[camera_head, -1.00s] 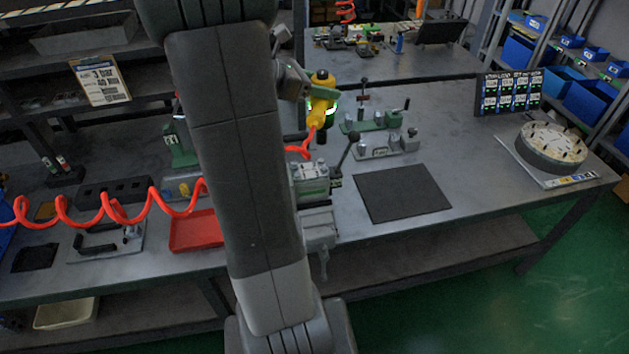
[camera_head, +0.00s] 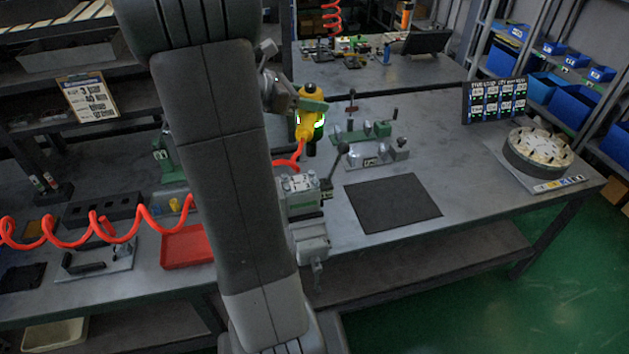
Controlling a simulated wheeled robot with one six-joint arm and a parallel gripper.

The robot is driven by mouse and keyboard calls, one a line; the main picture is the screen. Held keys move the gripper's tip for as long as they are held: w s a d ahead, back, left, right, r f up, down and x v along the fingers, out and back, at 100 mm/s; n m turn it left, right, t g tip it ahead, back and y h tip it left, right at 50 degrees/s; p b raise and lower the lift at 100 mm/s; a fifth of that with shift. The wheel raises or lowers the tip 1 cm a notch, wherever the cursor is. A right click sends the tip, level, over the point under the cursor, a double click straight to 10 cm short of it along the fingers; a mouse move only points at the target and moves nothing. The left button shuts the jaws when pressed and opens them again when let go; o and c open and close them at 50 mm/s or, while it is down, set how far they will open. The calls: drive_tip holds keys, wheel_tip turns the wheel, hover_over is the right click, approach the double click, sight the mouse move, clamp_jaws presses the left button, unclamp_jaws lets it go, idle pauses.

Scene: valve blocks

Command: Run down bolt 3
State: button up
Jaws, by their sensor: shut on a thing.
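My gripper (camera_head: 312,106), at the end of my raised arm, is shut on a yellow power driver (camera_head: 307,124) with a dark top and a lit green band. The driver hangs roughly upright, its dark lower end (camera_head: 311,150) pointing down. A red coiled hose (camera_head: 292,163) runs from it behind my arm. The grey valve block (camera_head: 299,184) sits in a vise (camera_head: 312,243) at the bench's front edge, below the driver in the picture. The driver's end appears apart from the block. The bolts are too small to tell apart, and bolt 3 cannot be picked out.
A dark mat (camera_head: 393,203) lies right of the vise. Green clamp fixtures (camera_head: 363,132) stand behind it. A round dial tray (camera_head: 538,151) and a label board (camera_head: 495,100) are at the right. A red tray (camera_head: 187,247) lies left of my arm. The bench right of the mat is clear.

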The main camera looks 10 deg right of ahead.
drive_tip(key=shift+r, duration=0.15)
drive_tip(key=s+r+b, duration=0.1)
drive_tip(key=r, duration=0.1)
drive_tip(key=s+r+b, duration=0.1)
drive_tip(key=r, duration=0.1)
drive_tip(key=s+r+b, duration=0.1)
drive_tip(key=r, duration=0.1)
drive_tip(key=shift+s+r, duration=0.25)
drive_tip(key=shift+r, duration=0.15)
drive_tip(key=shift+s+d+r, duration=0.1)
drive_tip(key=shift+s+r, duration=0.05)
drive_tip(key=shift+r, duration=0.1)
drive_tip(key=shift+r+p, duration=0.1)
drive_tip(key=shift+p, duration=0.3)
